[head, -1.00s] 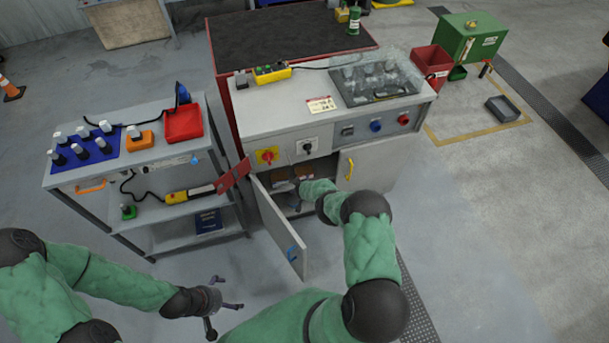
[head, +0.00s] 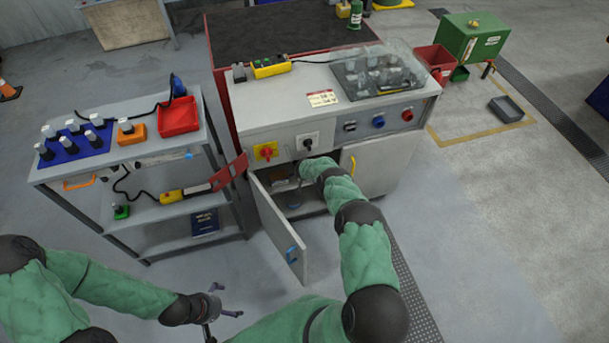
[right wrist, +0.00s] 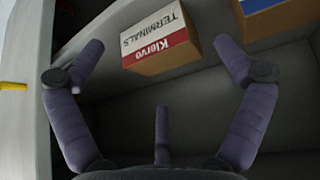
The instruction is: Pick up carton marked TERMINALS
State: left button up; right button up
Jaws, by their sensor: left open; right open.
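The carton marked TERMINALS (right wrist: 158,42) shows in the right wrist view. It is a brown box with a white and red label reading "Klervo TERMINALS", upside down in that picture. It sits inside the cabinet, beyond my right gripper (right wrist: 160,75), whose fingers are spread open and apart from it. In the head view my right arm reaches through the open left door of the cabinet (head: 240,115), and the gripper is mostly hidden there. My left gripper (head: 228,306) is open and empty, low in front of the cabinet.
A second carton (right wrist: 270,15) with a blue label sits right of the first. The open cabinet door (head: 277,232) stands left of my right arm. A grey cart (head: 190,215) with a red tray (head: 179,116) stands at left.

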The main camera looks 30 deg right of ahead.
jog(key=shift+w+d+b, duration=0.2)
jog(key=shift+w+b, duration=0.1)
jog(key=b+x, duration=0.3)
jog(key=b, duration=0.1)
jog(key=shift+f, duration=0.2)
jog(key=shift+b+x, duration=0.8)
jog(key=shift+b, duration=0.35)
jog(key=shift+w+r, duration=0.1)
jog(key=c, duration=1.2)
